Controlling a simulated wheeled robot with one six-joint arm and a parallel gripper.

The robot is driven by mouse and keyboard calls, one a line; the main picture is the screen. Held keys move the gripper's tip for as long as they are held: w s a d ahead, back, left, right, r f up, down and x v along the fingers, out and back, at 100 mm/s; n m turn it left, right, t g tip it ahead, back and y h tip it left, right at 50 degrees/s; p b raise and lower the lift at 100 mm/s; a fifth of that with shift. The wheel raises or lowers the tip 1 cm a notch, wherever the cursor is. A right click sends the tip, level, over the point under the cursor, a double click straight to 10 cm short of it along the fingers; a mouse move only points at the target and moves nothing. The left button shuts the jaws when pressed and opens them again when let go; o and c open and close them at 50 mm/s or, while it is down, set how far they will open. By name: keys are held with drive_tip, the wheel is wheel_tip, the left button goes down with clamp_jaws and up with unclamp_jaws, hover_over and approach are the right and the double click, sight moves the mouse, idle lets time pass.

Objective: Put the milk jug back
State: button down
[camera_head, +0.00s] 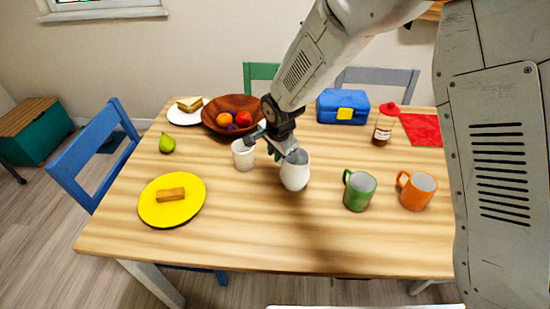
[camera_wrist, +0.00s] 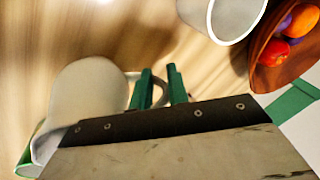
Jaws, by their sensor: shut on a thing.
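The milk jug (camera_head: 295,172) is white and roughly upright near the middle of the table in the head view. In the wrist view the white jug (camera_wrist: 88,95) fills the left side, its handle between the green fingers. My gripper (camera_head: 280,152) reaches down to the jug from above and is shut on its handle; its fingertips (camera_wrist: 160,72) also show in the wrist view. I cannot tell whether the jug's base touches the table. The gripper partly hides the handle.
A white cup (camera_head: 244,158) stands close left of the jug. A fruit bowl (camera_head: 222,128) is behind it. A green mug (camera_head: 360,192) and an orange mug (camera_head: 416,192) stand to the right. A yellow plate (camera_head: 155,212) lies left. The table's front middle (camera_head: 270,240) is clear.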

drive_tip(key=shift+f, duration=1.05)
drive_tip(key=c, duration=1.4)
unclamp_jaws()
drive_tip(key=shift+s+f, duration=0.1)
drive_tip(key=shift+o, duration=0.2)
drive_tip(key=s+d+r+n, duration=0.1)
drive_tip(key=s+d+r, duration=0.25)
drive_tip(key=r, duration=0.55)
drive_tip(key=s+d+r+n, duration=0.1)
drive_tip(key=s+d+r, duration=0.1)
drive_tip(key=d+r, duration=0.5)
drive_tip(key=s+d+r+n, duration=0.2)
drive_tip(key=s+d+r, duration=0.7)
drive_tip(key=s+d+r+n+g, duration=0.1)
drive_tip(key=s+d, duration=0.3)
drive_tip(key=s, duration=0.5)
drive_tip(key=s+d+r+n+h, duration=0.1)
drive_tip(key=s+d+n, duration=0.3)
drive_tip(key=s, duration=0.5)
drive_tip(key=shift+s+d+r+g, duration=0.25)
drive_tip(key=shift+d+g, duration=0.15)
drive_tip(key=shift+d, duration=0.2)
